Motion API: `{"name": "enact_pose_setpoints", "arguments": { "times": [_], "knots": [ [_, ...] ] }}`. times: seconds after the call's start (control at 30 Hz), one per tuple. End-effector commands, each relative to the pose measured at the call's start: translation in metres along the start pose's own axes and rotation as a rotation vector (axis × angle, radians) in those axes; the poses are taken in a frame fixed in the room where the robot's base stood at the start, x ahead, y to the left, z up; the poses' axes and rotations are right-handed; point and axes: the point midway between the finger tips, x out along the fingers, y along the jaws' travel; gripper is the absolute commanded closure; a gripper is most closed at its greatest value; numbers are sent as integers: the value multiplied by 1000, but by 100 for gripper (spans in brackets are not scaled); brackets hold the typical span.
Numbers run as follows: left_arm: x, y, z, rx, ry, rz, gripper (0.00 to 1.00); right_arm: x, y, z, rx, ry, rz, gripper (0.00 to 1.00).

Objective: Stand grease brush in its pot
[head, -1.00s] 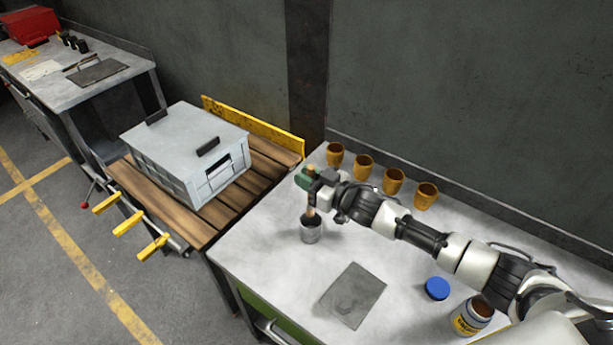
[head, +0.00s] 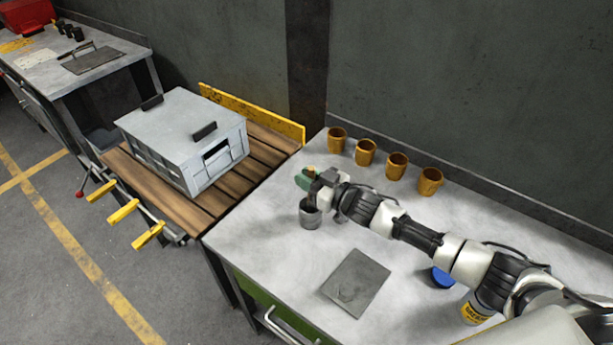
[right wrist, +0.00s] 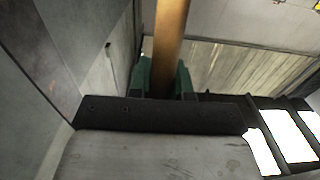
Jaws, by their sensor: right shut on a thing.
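My right gripper (head: 309,178) is shut on the grease brush, whose wooden handle (right wrist: 172,40) stands between the green fingers in the right wrist view. In the head view only the handle's top (head: 310,170) shows above the fingers. The pot (head: 310,214), a small grey metal cup with a dark inside, stands on the grey table directly below the gripper. The brush's lower part goes down at the pot's mouth; its bristles are hidden, and I cannot tell how deep they are. My left gripper is not in view.
Several orange-brown cups (head: 397,165) stand in a row along the wall behind my right arm. A dark flat plate (head: 356,283), a blue lid (head: 442,278) and a grease jar (head: 475,311) are on the table. A grey crate (head: 187,140) sits on the wooden cart to the left.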

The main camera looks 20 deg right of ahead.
Motion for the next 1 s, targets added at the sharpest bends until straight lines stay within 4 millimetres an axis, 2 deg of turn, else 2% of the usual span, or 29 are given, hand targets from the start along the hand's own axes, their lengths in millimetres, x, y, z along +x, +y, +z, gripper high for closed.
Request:
{"name": "enact_pose_setpoints", "arguments": {
  "times": [0.17, 0.2, 0.37, 0.63, 0.73, 0.87, 1.0],
  "knots": [
    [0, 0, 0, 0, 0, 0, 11, 0, 0, 0, 0, 0, 0, 100],
    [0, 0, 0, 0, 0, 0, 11, 0, 0, 0, 0, 0, 0, 75],
    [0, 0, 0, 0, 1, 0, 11, 0, 0, 0, 0, 0, 0, 51],
    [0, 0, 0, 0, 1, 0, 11, -1, 0, 0, 0, -1, 0, 51],
    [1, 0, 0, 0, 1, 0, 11, -8, 0, 2, 0, -2, 0, 51],
    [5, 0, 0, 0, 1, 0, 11, -28, 0, 3, -1, -4, 0, 51],
    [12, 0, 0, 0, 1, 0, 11, -58, 0, 3, -1, -4, -1, 51]
  ]
}}
